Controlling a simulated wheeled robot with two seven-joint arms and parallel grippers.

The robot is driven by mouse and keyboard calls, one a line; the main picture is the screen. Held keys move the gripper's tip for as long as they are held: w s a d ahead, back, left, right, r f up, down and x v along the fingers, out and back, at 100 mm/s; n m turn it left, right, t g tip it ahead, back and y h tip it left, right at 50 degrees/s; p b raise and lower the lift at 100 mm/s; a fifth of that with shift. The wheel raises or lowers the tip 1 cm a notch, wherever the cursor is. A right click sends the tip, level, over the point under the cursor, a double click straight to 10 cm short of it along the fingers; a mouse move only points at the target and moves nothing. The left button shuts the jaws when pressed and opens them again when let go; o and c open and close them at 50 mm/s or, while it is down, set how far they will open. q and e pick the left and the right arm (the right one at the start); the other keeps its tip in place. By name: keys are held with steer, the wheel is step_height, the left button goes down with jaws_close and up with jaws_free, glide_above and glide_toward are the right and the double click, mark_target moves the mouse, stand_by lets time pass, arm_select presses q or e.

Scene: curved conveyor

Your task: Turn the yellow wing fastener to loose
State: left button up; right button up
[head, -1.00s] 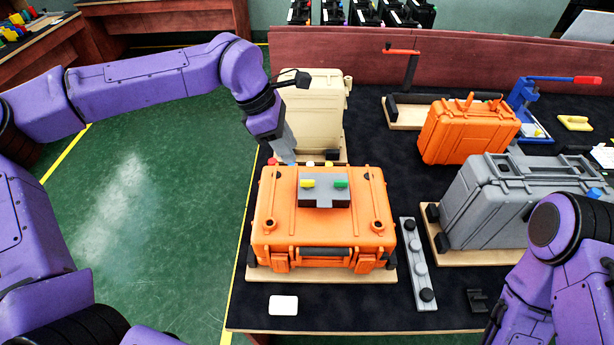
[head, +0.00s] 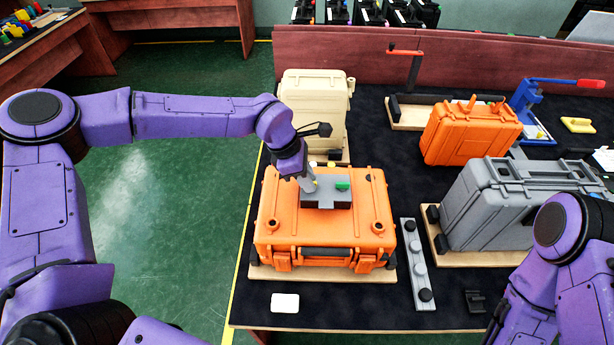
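The yellow wing fastener (head: 315,180) is on the left of a grey block (head: 327,198) on top of the orange case (head: 268,233). It is mostly hidden by my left gripper (head: 309,185), with only a sliver of yellow showing. A green fastener (head: 342,183) sits on the right of the same block. My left gripper points down at the yellow fastener. Its fingers are too small and covered to tell whether they are open or shut, or touching it. My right arm is at the lower right, and its gripper is out of view.
A beige case (head: 312,105) stands upright behind the orange case, close to my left wrist. A grey case (head: 500,205) and another orange case (head: 465,135) stand to the right. A grey strip with round knobs (head: 417,262) lies beside the orange case. A white card (head: 285,303) lies in front.

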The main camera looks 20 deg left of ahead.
arm_select(q)
jaws_close()
steer(key=n+t+b, duration=0.1)
steer(key=n+b, duration=0.1)
steer(key=n, duration=0.1)
steer(key=shift+f, duration=0.15)
steer(key=n+t+y+b, duration=0.1)
steer(key=n+b, duration=0.1)
steer(key=n+y+b, duration=0.1)
steer(key=n, duration=0.2)
steer(key=shift+s+d+n+t+b, duration=0.15)
steer(key=shift+n+t+b, duration=0.15)
steer(key=shift+t+b, duration=0.1)
steer(key=n+b, duration=0.1)
steer(key=n, duration=0.1)
steer(key=n+y+b, duration=0.1)
steer(key=n, duration=0.1)
steer(key=shift+d+n+t+y+b, duration=0.15)
steer(key=shift+n+t+y+b, duration=0.15)
steer(key=shift+b, duration=0.1)
steer(key=shift+d+n+y+b, duration=0.1)
steer(key=shift+n+y+b, duration=0.9)
steer(key=shift+n, duration=1.3)
steer(key=shift+r, duration=0.2)
